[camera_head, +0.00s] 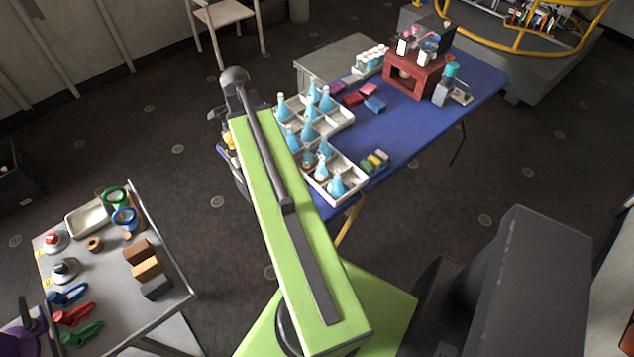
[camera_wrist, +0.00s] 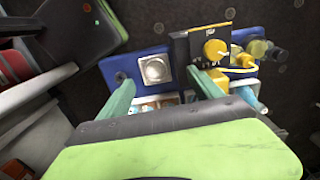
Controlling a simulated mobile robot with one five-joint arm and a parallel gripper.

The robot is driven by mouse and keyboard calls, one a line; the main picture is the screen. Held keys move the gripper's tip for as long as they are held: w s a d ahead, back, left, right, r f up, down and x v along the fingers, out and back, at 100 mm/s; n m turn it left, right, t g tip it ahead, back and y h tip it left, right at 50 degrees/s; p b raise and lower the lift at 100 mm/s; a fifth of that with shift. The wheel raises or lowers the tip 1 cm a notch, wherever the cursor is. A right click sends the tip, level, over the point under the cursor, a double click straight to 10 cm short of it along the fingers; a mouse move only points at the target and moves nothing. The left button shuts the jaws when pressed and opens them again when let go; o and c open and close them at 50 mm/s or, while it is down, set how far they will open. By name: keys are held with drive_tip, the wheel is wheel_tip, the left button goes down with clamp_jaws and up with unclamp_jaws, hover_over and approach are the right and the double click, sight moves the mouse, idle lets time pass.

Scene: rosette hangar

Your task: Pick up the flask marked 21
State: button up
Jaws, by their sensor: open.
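Several conical flasks with light blue contents (camera_head: 283,110) stand in two white divided trays on the blue table in the head view. No number can be read, so I cannot tell which flask is marked 21. My green arm reaches up past the left side of the trays and hides part of them. In the wrist view my gripper (camera_wrist: 160,78) is open, its two green fingers apart with nothing held. Small pale and bluish parts show low between the fingers, too covered to make out. The gripper's fingers are hidden behind my arm in the head view.
The blue table (camera_head: 398,132) also bears a red stand (camera_head: 414,80), coloured blocks (camera_head: 375,104) and a white rack (camera_head: 370,60). A grey cart (camera_head: 110,285) with tools stands at left.

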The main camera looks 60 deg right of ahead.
drive_tip(key=s+d+f+m+b, duration=0.1)
drive_tip(key=s+d+f+m, duration=0.1)
drive_tip(key=s+d+m, duration=0.85)
drive_tip(key=m, duration=0.4)
hover_over(321, 168)
drive_tip(key=d, duration=0.1)
drive_tip(key=f+b, duration=0.8)
drive_tip(key=b, duration=0.1)
drive_tip(key=f+b, duration=0.4)
drive_tip(key=f, duration=0.1)
drive_tip(key=shift+w+d, duration=0.1)
drive_tip(key=shift+w, duration=0.25)
wheel_tip(321, 168, down, 5)
drive_tip(key=b, duration=0.5)
drive_tip(key=shift+d+f+b, duration=0.1)
drive_tip(key=shift+f+b, duration=0.1)
drive_tip(key=shift+b, duration=0.1)
drive_tip(key=shift+r, duration=0.2)
drive_tip(key=c, duration=1.1)
wheel_tip(321, 168, up, 10)
drive_tip(key=p, duration=1)
drive_tip(key=shift+r+p, duration=0.2)
drive_tip(key=shift+p, duration=0.2)
